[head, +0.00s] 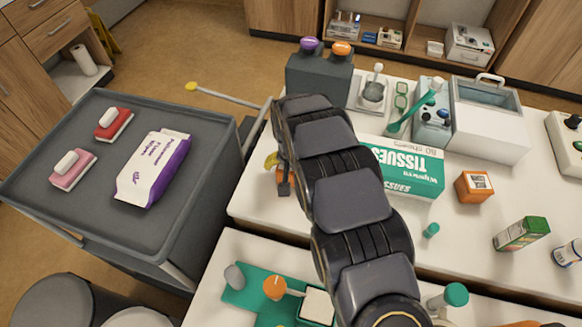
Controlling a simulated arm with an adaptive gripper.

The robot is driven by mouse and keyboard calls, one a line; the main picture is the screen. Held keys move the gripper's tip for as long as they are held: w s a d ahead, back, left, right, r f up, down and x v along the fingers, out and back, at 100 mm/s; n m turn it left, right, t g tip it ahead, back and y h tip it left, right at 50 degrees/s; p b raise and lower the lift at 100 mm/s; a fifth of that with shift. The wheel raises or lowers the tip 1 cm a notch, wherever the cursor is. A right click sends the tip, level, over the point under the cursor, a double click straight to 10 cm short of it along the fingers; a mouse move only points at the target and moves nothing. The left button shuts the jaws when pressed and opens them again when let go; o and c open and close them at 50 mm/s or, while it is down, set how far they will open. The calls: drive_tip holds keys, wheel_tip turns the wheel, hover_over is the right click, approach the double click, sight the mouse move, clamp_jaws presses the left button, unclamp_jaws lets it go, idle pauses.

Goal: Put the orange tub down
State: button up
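My arm reaches in from the bottom and covers the middle of the head view. My gripper (284,187) shows only as a small dark part left of the arm, over the left part of the white counter (250,205). A small orange patch (282,175) shows right at it, possibly part of the orange tub; most of it is hidden by the arm. I cannot tell whether the fingers are closed on it or whether it touches the counter. A separate orange box-like container (475,187) with a pale label stands on the counter to the right.
A teal tissue box (412,172) stands just right of the arm. A dark holder (318,75) is behind. A yellow item (271,160) is beside the gripper. A grey trolley (95,205) carries wipes (153,168). The counter's left front corner looks clear.

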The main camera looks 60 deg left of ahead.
idle(0.5)
drive_tip(key=r, duration=0.2)
drive_tip(key=s+d+r, duration=0.1)
drive_tip(key=r, duration=0.4)
drive_tip(key=shift+s+d+r, duration=0.15)
drive_tip(key=shift+r, duration=0.2)
drive_tip(key=w+d+r+m+h, duration=0.15)
drive_tip(key=w+d+r, duration=0.25)
drive_tip(key=d, duration=0.4)
drive_tip(key=w+d+r+m, duration=0.2)
drive_tip(key=w+d+r, duration=0.25)
drive_tip(key=d, duration=0.45)
drive_tip(key=w+d+r+m, duration=0.1)
drive_tip(key=w+d+r, duration=0.3)
drive_tip(key=d, duration=0.4)
drive_tip(key=s+d+r+m+g, duration=0.1)
drive_tip(key=s+d+r+m, duration=0.15)
drive_tip(key=d, duration=0.85)
drive_tip(key=s+d+r+m+g, duration=0.1)
drive_tip(key=s+d+r+m, duration=0.1)
drive_tip(key=s+d, duration=1.1)
drive_tip(key=shift+s+d+r+m+g, duration=0.15)
drive_tip(key=shift+s+r+m+g, duration=0.3)
drive_tip(key=shift+s, duration=0.5)
